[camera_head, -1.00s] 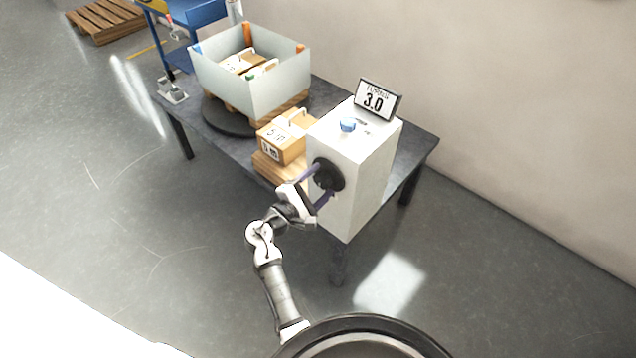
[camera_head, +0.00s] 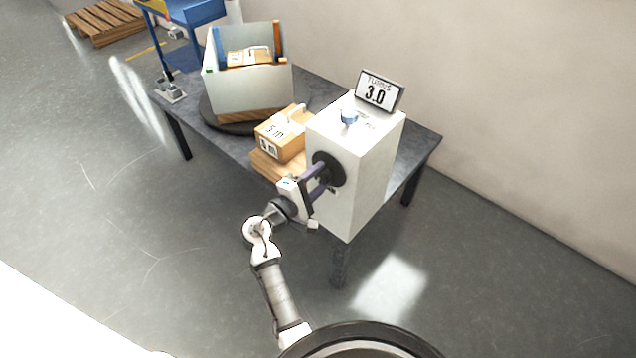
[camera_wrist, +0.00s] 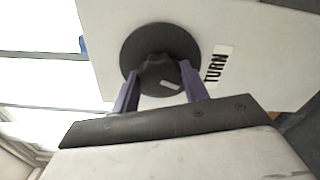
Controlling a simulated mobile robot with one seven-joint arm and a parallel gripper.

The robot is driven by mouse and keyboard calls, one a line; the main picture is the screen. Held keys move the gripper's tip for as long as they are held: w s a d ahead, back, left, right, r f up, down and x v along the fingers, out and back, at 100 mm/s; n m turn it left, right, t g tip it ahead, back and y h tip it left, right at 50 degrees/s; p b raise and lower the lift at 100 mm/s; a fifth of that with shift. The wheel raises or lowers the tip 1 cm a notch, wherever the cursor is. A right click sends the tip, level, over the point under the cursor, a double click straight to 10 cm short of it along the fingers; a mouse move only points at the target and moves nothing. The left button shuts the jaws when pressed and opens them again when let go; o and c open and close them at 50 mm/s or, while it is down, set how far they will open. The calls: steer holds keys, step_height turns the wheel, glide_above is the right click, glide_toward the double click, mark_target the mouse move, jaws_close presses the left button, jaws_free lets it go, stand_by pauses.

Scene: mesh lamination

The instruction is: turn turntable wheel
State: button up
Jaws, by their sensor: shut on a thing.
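The turntable wheel is a round black knob (camera_head: 329,169) on the front face of the white box (camera_head: 364,180). In the wrist view the knob (camera_wrist: 160,74) has a raised grip with a light mark, beside a label reading TURN (camera_wrist: 217,65). My gripper (camera_wrist: 157,85) is shut on the knob's raised grip, one purple finger on each side. In the head view my gripper (camera_head: 318,181) reaches the knob from the front left. The dark round turntable (camera_head: 228,127) on the table carries a pale open crate (camera_head: 250,93).
The floor in front of the dark table (camera_head: 188,112) is clear.

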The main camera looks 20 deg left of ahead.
steer(key=o, duration=1)
steer(key=b+v, duration=0.3)
steer(key=v, duration=1.1)
steer(key=shift+r, duration=0.1)
